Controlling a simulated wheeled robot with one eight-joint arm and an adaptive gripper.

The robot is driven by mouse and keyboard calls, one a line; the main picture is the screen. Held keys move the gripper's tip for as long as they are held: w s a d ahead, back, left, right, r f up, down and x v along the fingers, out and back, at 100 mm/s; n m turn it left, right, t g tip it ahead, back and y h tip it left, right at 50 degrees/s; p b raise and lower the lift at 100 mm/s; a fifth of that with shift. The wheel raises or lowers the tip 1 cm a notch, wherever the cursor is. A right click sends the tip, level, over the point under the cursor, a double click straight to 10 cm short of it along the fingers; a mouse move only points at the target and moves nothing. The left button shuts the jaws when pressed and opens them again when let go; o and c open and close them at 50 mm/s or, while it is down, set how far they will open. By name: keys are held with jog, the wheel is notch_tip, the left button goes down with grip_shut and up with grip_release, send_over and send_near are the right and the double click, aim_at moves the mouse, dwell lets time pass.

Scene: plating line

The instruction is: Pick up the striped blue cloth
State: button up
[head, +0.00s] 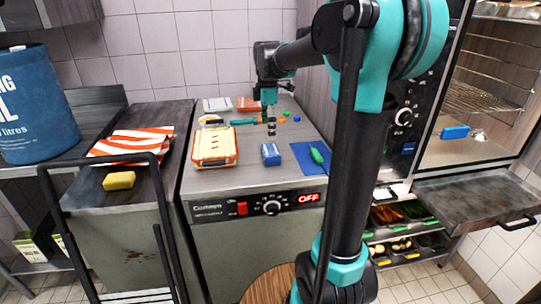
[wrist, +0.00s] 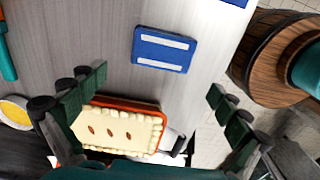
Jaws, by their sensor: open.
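The striped blue cloth (head: 270,154) is a small folded blue block with white stripes. It lies flat on the steel counter near its front edge, and in the wrist view (wrist: 163,49) it shows whole, with two white stripes. My gripper (head: 270,124) hangs above the counter, behind the cloth in the head view. In the wrist view my gripper (wrist: 156,90) has its fingers wide apart and nothing held between them. The cloth lies beyond the fingertips there, apart from them.
A pie in an orange dish (head: 214,147) stands left of the cloth; it shows low between the fingers in the wrist view (wrist: 118,128). A blue mat (head: 308,164) with a green item (head: 316,155) lies right. Small colored items lie behind. A round wooden top (wrist: 275,55) stands beyond the counter.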

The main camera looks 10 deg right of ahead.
aim_at(269, 150)
notch_tip(269, 150, down, 9)
jog(key=shift+s+d+f, duration=0.1)
jog(key=shift+s+d, duration=0.05)
dwell(0.4)
jog(key=shift+c, duration=0.5)
jog(key=c, duration=1)
notch_tip(269, 150, up, 20)
jog(key=shift+r, duration=0.1)
